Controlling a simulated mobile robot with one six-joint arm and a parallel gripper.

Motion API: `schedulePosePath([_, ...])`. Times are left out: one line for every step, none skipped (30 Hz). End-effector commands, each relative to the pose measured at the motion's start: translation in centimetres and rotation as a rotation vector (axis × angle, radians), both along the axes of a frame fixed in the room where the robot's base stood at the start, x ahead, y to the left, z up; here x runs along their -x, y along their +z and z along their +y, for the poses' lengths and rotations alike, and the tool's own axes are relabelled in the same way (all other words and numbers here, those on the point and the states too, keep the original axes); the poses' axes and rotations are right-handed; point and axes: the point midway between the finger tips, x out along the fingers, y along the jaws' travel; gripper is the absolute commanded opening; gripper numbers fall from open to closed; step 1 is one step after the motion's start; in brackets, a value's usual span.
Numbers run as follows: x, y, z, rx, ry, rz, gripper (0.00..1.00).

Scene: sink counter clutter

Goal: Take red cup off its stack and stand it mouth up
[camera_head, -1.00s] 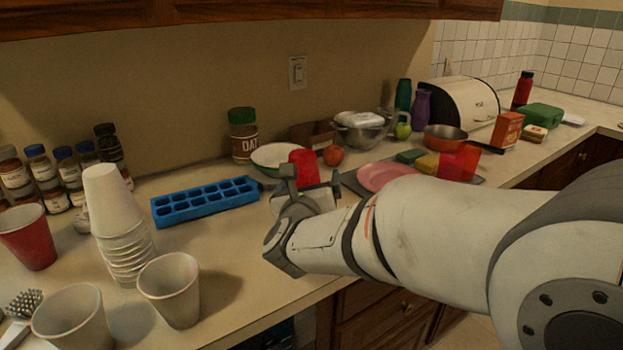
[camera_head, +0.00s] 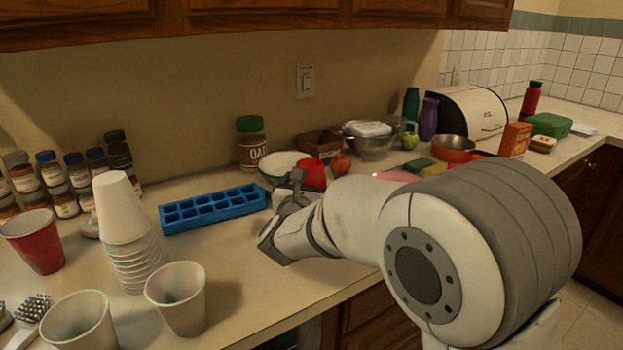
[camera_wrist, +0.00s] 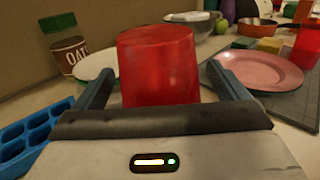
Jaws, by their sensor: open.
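A red cup (camera_wrist: 158,65) stands between the two fingers of my open gripper (camera_wrist: 160,78) in the wrist view. Its closed base is up, so it looks mouth down; its lower part is hidden behind the gripper body. There is a gap on both sides, and the fingers do not grip it. In the head view, the red cup (camera_head: 313,174) is partly hidden behind my gripper (camera_head: 294,187). I cannot tell what lies under it. Another red cup (camera_head: 36,243) stands mouth up at the far left, beside a stack of white cups (camera_head: 126,230).
A blue ice tray (camera_head: 212,210) lies left of my gripper. A pink plate (camera_wrist: 262,70) is at the right. Two upright white cups (camera_head: 177,300) (camera_head: 80,322) stand at the front left. Counter before the tray is bare.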

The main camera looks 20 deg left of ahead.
Motion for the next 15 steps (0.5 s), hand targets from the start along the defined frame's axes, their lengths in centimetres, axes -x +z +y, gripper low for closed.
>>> schedulePosePath([-0.01, -0.02, 0.01, 0.000, 0.000, 0.000, 0.94])
schedulePosePath([0.00, -0.02, 0.01, 0.000, 0.000, 0.000, 0.94])
schedulePosePath([0.02, -0.03, 0.02, 0.000, 0.001, 0.000, 0.94])
schedulePosePath([0.02, -0.03, 0.02, 0.000, 0.001, 0.000, 0.94])
schedulePosePath([0.03, -0.03, 0.03, 0.000, 0.001, 0.000, 0.93])
schedulePosePath([0.04, -0.03, 0.03, 0.000, 0.001, 0.000, 0.90])
schedulePosePath([0.04, -0.03, 0.03, 0.000, 0.001, 0.000, 0.87])
schedulePosePath([0.05, -0.03, 0.04, 0.000, 0.001, 0.000, 0.85])
schedulePosePath([0.05, -0.02, 0.04, 0.000, 0.001, 0.000, 0.82])
schedulePosePath([0.06, -0.02, 0.04, 0.000, 0.001, 0.000, 0.79])
schedulePosePath([0.06, -0.02, 0.05, 0.001, 0.001, 0.000, 0.77])
schedulePosePath([0.07, -0.02, 0.04, 0.001, 0.001, 0.000, 0.73])
schedulePosePath([0.07, -0.02, 0.05, 0.001, 0.001, 0.000, 0.71])
schedulePosePath([0.07, -0.02, 0.05, 0.001, 0.001, 0.000, 0.69])
schedulePosePath([0.08, -0.02, 0.05, 0.001, 0.001, 0.000, 0.65])
